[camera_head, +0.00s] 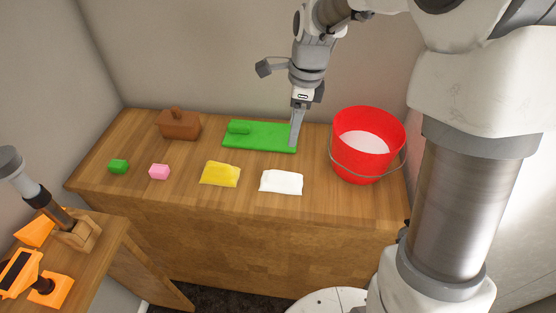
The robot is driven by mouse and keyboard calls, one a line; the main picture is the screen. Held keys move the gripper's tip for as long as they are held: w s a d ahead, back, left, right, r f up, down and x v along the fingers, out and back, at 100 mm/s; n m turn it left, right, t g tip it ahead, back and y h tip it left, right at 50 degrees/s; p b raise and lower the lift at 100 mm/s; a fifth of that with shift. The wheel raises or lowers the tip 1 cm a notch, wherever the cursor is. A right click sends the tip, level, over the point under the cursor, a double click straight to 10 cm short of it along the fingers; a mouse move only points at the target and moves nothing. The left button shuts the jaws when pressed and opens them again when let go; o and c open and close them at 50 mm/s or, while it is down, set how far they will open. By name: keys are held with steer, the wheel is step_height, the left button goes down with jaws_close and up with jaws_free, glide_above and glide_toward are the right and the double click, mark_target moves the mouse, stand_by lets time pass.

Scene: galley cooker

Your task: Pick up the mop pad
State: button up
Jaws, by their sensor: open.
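A flat green pad (262,137), which looks like the mop pad, lies at the back middle of the wooden counter. A raised green block or roll sits at its left end. My gripper (294,143) points down at the pad's right end, its fingers seen nearly edge-on. It is open, and nothing shows held in it. The fingers hide a little of the pad's right edge. I cannot tell whether the fingertips touch the pad or stay just above or behind it.
A red bucket (346,163) with pale contents stands right of the pad. In front lie a yellow cloth (220,174) and a white cloth (281,182). A brown lidded box (179,126), pink block (160,172) and green block (118,166) are left. Orange items (20,272) lie on a nearer surface.

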steer(key=w, duration=0.1)
glide_above(282, 172)
steer(key=shift+m, duration=0.3)
steer(key=f, duration=0.8)
steer(key=d+f+b, duration=0.1)
steer(key=f, duration=0.3)
steer(key=shift+f, duration=0.1)
steer(key=shift+w+a+f, duration=0.1)
steer(key=shift+a+f, duration=0.05)
steer(key=shift+f, duration=0.8)
steer(key=shift+s+a+f, duration=0.1)
steer(key=shift+a+f, duration=0.1)
steer(key=shift+f, duration=0.75)
steer(key=shift+w+a+f, duration=0.1)
steer(key=shift+a+f, duration=0.05)
steer(key=shift+f, duration=0.8)
steer(key=shift+c, duration=0.3)
jaws_close()
